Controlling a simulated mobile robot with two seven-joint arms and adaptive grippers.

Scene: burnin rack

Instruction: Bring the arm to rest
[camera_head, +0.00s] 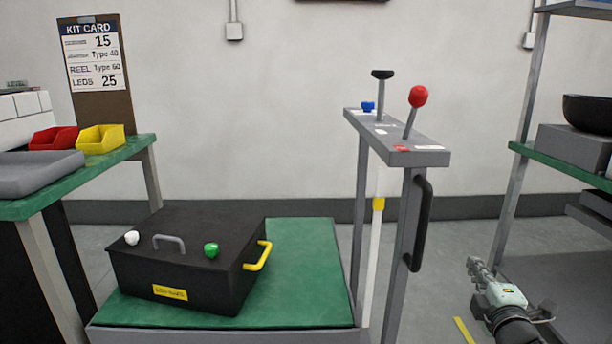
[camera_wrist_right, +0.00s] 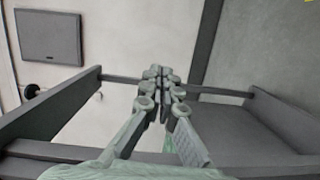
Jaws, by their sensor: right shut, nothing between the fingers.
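My right arm shows at the lower right of the head view, and its gripper (camera_head: 474,266) points up and to the left, beside the right-hand shelf rack (camera_head: 512,180). In the right wrist view the fingers (camera_wrist_right: 160,76) are closed together with nothing between them. The gripper is clear of the cart handle and holds no object. My left gripper is not in view.
A cart with a green deck (camera_head: 305,270) carries a black box (camera_head: 190,255) with a yellow handle. Its post has a black grip (camera_head: 418,222) and a red-knobbed lever (camera_head: 417,97). A green bench (camera_head: 105,160) with bins stands left. Floor between cart and rack is open.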

